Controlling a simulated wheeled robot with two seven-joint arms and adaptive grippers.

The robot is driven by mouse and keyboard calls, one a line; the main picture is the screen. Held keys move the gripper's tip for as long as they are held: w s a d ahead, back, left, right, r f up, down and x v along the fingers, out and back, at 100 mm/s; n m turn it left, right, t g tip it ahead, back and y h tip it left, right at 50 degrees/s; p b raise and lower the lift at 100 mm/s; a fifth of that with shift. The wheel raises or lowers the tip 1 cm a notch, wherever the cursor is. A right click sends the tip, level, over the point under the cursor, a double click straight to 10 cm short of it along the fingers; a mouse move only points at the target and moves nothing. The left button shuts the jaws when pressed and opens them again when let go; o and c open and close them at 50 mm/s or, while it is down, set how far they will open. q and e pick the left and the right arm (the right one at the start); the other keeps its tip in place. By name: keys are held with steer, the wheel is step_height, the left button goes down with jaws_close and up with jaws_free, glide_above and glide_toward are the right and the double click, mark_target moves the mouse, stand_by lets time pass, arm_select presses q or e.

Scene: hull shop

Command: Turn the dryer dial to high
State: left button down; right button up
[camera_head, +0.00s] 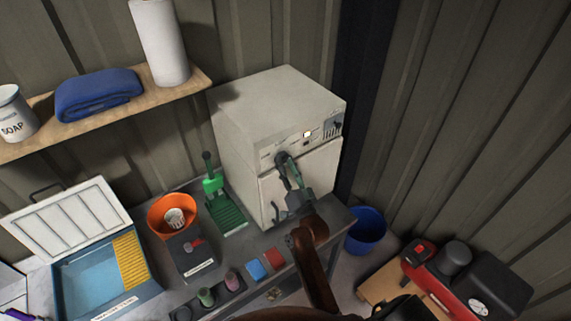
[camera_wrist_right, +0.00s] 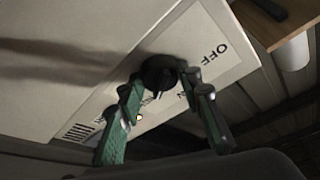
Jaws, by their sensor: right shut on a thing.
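The dryer (camera_head: 275,105) is a cream box standing on the bench against the wall, with a control panel along the top of its front. My right gripper (camera_head: 284,162) is at the left part of that panel, shut on the black dial. In the right wrist view the dial (camera_wrist_right: 160,72) sits between the two green fingertips (camera_wrist_right: 164,80). The word OFF (camera_wrist_right: 216,62) is readable on the panel beside it; other markings are partly hidden by the fingers. The dial's exact pointing is hard to tell. My left gripper is not in view.
A green hand press (camera_head: 222,203) and an orange bowl (camera_head: 172,214) stand left of the dryer. A blue open case (camera_head: 100,285) is at lower left. A blue bucket (camera_head: 366,230) and a red machine (camera_head: 440,285) are at right. A shelf (camera_head: 110,115) is above left.

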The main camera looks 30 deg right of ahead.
steer(key=o, duration=1.2)
steer(key=shift+c, duration=0.2)
steer(key=shift+s+f, duration=0.1)
steer(key=v, duration=1.1)
steer(key=shift+s, duration=0.4)
steer(key=shift+f, duration=0.1)
